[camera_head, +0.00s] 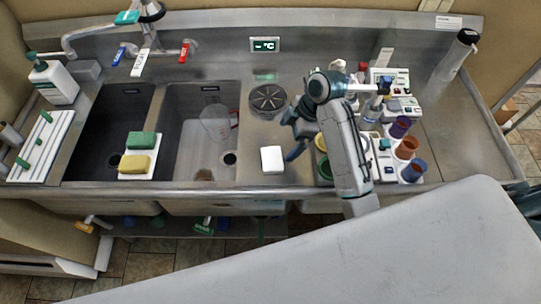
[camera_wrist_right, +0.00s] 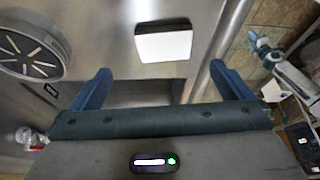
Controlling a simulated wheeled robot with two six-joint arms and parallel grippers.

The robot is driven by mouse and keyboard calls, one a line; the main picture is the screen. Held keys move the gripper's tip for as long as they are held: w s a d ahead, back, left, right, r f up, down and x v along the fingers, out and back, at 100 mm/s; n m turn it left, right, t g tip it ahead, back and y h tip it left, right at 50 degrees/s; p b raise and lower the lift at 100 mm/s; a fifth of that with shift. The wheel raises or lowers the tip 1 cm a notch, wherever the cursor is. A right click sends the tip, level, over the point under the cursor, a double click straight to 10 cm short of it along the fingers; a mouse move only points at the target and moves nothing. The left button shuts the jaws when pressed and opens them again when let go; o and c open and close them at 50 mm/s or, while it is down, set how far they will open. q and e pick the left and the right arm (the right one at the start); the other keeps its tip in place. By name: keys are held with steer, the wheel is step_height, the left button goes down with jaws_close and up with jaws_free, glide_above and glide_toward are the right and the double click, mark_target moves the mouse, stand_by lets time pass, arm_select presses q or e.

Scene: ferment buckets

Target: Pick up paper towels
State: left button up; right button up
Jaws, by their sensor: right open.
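The paper towels are probably the small white square stack (camera_head: 271,159) lying flat on the steel counter, right of the sinks and near the front edge. In the right wrist view the white stack (camera_wrist_right: 164,44) lies ahead of the fingers, roughly centred between them. My right gripper (camera_head: 291,133) is open and empty, above the counter just behind and right of the stack. Its two blue fingers (camera_wrist_right: 162,72) are spread wide in the wrist view and apart from the stack. My left gripper is not in view.
A round drain-like disc (camera_head: 268,100) is set in the counter behind the stack. Coloured cups (camera_head: 405,149) and devices (camera_head: 390,78) crowd the right. Bare counter surrounds the stack.

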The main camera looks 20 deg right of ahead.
mark_target(272, 159)
steer(key=shift+s+a+f+b, duration=0.15)
steer(key=shift+f+b, duration=0.1)
steer(key=shift+f, duration=0.2)
steer(key=shift+s+a+f+b, duration=0.15)
steer(key=shift+f+b, duration=0.1)
steer(key=shift+f, duration=0.15)
steer(key=shift+p+x, duration=0.65)
steer(key=shift+x, duration=0.3)
steer(key=shift+w+a+f, duration=0.2)
steer(key=shift+a, duration=0.15)
steer(key=p+x, duration=0.3)
steer(key=x, duration=0.1)
steer(key=shift+s+a, duration=0.2)
steer(key=shift+a, duration=0.05)
steer(key=shift+a+f, duration=0.1)
steer(key=shift+f, duration=0.2)
steer(key=shift+w+f, duration=0.1)
steer(key=shift+c, duration=0.7)
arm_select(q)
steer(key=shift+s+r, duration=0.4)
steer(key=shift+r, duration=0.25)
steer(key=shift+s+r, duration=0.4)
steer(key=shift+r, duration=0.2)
arm_select(e)
steer(key=c, duration=0.7)
